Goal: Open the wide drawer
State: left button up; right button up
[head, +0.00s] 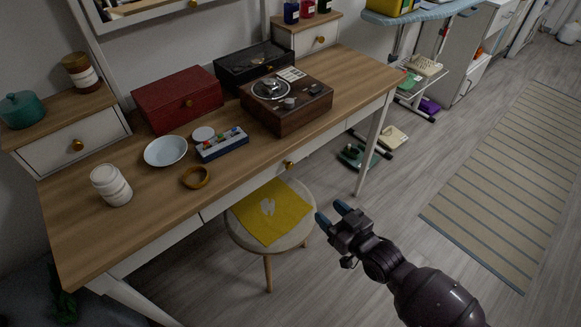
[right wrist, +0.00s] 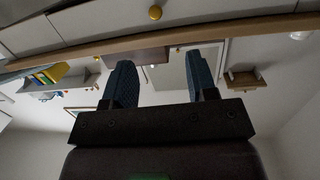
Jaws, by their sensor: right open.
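The wide drawer (head: 250,185) is a long white front under the wooden top of the desk, with a round brass knob (head: 289,164). It looks closed, flush with the desk front. The right wrist view, which looks upside down, shows the white drawer front (right wrist: 100,22) and the brass knob (right wrist: 155,13) near its top edge. My right gripper (head: 332,213) is open and empty, in front of the desk to the right of the stool. It is apart from the knob; its blue fingers (right wrist: 160,75) also show in the wrist view. My left gripper is not in view.
A round stool (head: 236,233) with a yellow cloth (head: 270,211) stands under the drawer. The desk top (head: 80,230) holds a record player (head: 285,105), a red box (head: 180,98), a bowl (head: 165,151) and a white jar (head: 111,186). Floor right of my gripper is clear, with a striped rug (head: 510,175).

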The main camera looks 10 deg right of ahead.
jog(key=n+y+b, duration=0.1)
jog(key=y+b, duration=0.1)
send_near(291, 167)
jog(key=s, duration=0.2)
jog(key=x, duration=0.3)
jog(key=b+x, duration=0.1)
jog(key=x, duration=0.2)
jog(key=d+x, duration=0.1)
jog(key=x, duration=0.3)
jog(key=shift+w+a+f+b, duration=0.1)
jog(key=shift+w+b, duration=0.3)
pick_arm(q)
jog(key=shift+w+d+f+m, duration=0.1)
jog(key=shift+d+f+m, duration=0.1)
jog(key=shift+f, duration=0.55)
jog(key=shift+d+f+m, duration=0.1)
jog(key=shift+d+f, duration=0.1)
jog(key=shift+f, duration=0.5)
pick_arm(e)
jog(key=shift+w+a, duration=0.3)
jog(key=shift+w, duration=0.2)
grip_shut()
